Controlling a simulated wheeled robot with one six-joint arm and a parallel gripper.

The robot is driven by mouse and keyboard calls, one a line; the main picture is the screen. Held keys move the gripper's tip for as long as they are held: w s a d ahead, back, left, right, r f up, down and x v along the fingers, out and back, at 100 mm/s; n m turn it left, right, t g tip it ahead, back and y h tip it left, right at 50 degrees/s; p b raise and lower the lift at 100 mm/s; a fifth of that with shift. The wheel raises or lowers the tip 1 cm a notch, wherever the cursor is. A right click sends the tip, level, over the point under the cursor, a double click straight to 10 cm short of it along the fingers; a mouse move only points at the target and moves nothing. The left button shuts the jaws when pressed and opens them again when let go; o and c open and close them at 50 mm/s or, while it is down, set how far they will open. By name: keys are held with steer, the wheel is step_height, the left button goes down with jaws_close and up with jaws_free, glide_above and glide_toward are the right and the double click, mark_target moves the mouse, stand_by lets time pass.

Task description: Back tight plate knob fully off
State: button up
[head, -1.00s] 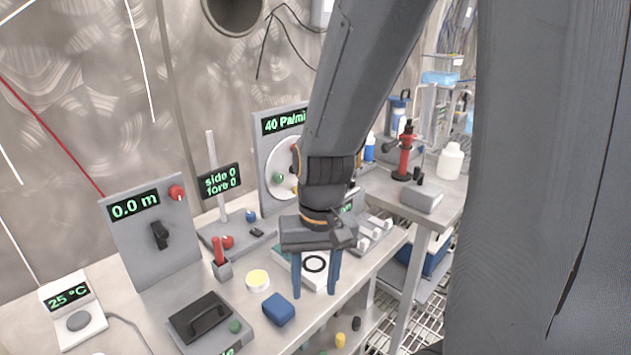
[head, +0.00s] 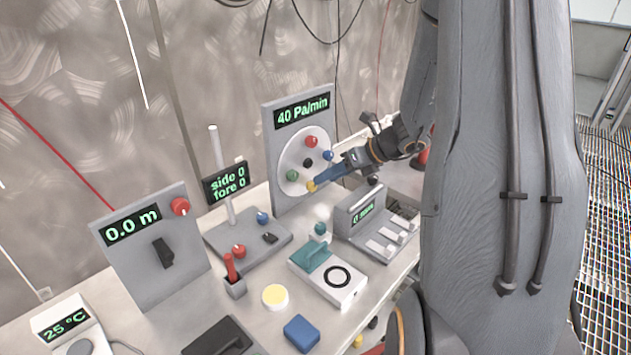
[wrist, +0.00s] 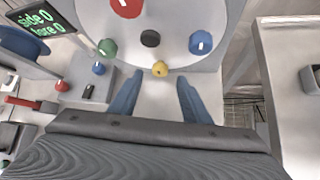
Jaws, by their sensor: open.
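A round white plate (head: 297,172) stands on a grey upright panel whose display reads 40 Pa/min. It carries a red knob (head: 311,141), a green knob (head: 292,175), a blue knob (head: 328,155), a yellow knob (head: 311,186) and a black centre piece (head: 308,162). The pictures do not show which knob is tight. My gripper (head: 324,178) reaches in from the right at the plate's lower edge. In the wrist view my gripper (wrist: 158,82) is open, its blue fingers apart and nothing between them. The yellow knob (wrist: 160,69) lies just beyond the fingertips, centred between them.
A post stand with a side/fore display (head: 226,182) stands left of the plate. A grey box with a small display (head: 363,211) and white levers is below my gripper. A white device with a teal part (head: 332,287) and a blue block (head: 302,333) lie nearer.

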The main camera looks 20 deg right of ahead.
mark_target(312, 186)
steer(key=shift+p+x, duration=0.3)
steer(key=shift+x, duration=2.45)
steer(key=c, duration=1)
steer(key=shift+a+n+h+b, duration=0.1)
steer(key=shift+n+h+b, duration=0.3)
steer(key=shift+b, duration=0.75)
steer(key=shift+c, duration=0.2)
steer(key=shift+s+h+b, duration=0.1)
steer(key=shift+h+b, duration=0.2)
steer(key=o, duration=1)
steer(key=shift+o, duration=0.2)
